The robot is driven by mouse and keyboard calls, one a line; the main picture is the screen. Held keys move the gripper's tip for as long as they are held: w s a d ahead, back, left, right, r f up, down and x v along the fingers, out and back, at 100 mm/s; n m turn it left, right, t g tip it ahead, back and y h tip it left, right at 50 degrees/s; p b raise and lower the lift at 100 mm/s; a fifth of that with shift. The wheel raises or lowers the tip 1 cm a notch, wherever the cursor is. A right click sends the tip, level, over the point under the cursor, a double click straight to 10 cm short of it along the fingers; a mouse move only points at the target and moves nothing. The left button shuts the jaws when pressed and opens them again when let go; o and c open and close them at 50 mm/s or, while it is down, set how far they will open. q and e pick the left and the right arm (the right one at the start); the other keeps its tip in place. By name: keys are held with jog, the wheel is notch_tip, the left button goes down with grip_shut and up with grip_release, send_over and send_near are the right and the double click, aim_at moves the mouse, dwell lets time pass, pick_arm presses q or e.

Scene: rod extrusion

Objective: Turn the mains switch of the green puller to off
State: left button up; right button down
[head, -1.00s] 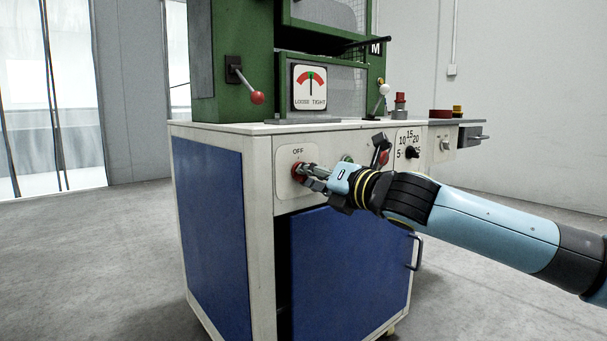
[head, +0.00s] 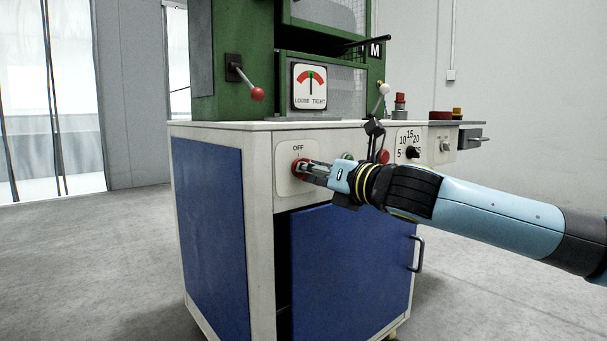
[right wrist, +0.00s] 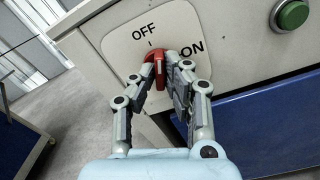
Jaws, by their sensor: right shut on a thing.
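The mains switch is a red rotary knob (head: 296,167) on a white plate at the front left of the green puller's (head: 232,60) white cabinet. The right wrist view shows the knob (right wrist: 159,70) with OFF above it and ON to its right. My right gripper (head: 305,169) is shut on the knob, one finger on each side, as its fingertips (right wrist: 164,72) show in the right wrist view. The knob's grip runs roughly toward the OFF mark; the fingers partly cover it, so its exact angle is hard to tell. My left gripper is not in view.
A green button (right wrist: 291,14) sits right of the switch. A dial (head: 411,152) is further right. A red-balled lever (head: 257,94) and a LOOSE/TIGHT gauge (head: 310,87) are above. The blue door (head: 345,265) below stands slightly ajar. Floor at left is clear.

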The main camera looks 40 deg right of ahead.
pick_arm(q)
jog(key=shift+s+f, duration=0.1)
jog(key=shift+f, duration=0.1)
pick_arm(e)
jog(key=shift+n, duration=0.3)
jog(key=shift+f, duration=0.1)
pick_arm(q)
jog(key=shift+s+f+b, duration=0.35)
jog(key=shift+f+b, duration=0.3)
jog(key=shift+b, duration=0.05)
pick_arm(e)
jog(key=shift+n, duration=1)
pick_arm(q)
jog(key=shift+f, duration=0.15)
